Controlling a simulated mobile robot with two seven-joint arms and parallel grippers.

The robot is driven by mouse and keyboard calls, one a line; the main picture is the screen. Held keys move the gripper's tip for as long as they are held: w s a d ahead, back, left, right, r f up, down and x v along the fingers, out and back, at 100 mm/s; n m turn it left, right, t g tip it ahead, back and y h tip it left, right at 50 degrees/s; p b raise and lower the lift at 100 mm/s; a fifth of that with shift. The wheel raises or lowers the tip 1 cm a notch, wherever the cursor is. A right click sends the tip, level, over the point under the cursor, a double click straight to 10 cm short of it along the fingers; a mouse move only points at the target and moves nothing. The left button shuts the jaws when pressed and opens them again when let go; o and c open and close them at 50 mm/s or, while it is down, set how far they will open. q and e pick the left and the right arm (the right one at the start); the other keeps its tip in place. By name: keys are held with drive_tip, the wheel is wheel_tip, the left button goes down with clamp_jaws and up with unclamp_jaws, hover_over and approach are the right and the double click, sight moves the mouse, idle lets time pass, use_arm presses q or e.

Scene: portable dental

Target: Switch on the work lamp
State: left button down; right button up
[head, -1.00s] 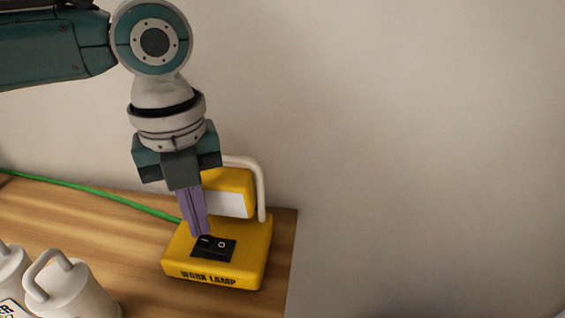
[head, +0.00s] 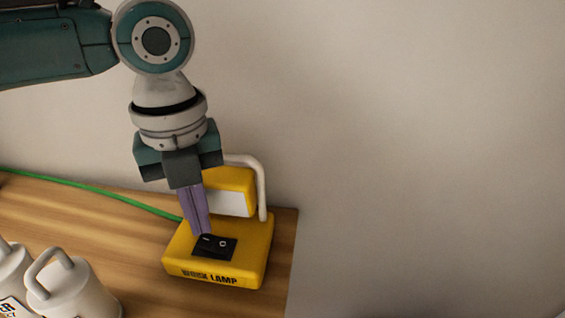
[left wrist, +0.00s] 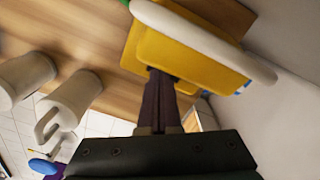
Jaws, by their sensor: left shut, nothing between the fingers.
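The yellow work lamp (head: 225,262) stands near the right end of the wooden table, with its name in dark letters on the front. Its lamp head, with a pale panel (head: 226,204), and a light tubular handle (head: 262,190) rise at the back. On top of the base is a black rocker switch (head: 219,246) marked with a line at left and a circle at right. My left gripper (head: 203,234) points down, shut and empty, its purple fingertips at the line-marked left side of the switch. In the left wrist view the fingers (left wrist: 160,95) reach the yellow base and hide most of the switch. My right gripper is not in view.
A green cable (head: 95,190) runs along the back of the table to the lamp. White handled containers (head: 75,285) stand at the front left. A pale wall (head: 420,130) rises behind, and the wooden table (head: 140,245) ends just right of the lamp.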

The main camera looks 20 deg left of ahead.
sight(204, 239)
use_arm(q)
drive_tip(key=shift+f+b, duration=0.65)
drive_tip(key=shift+f, duration=0.4)
idle(0.9)
wheel_tip(204, 239, up, 7)
drive_tip(key=p, duration=0.8)
drive_tip(key=shift+r, duration=0.15)
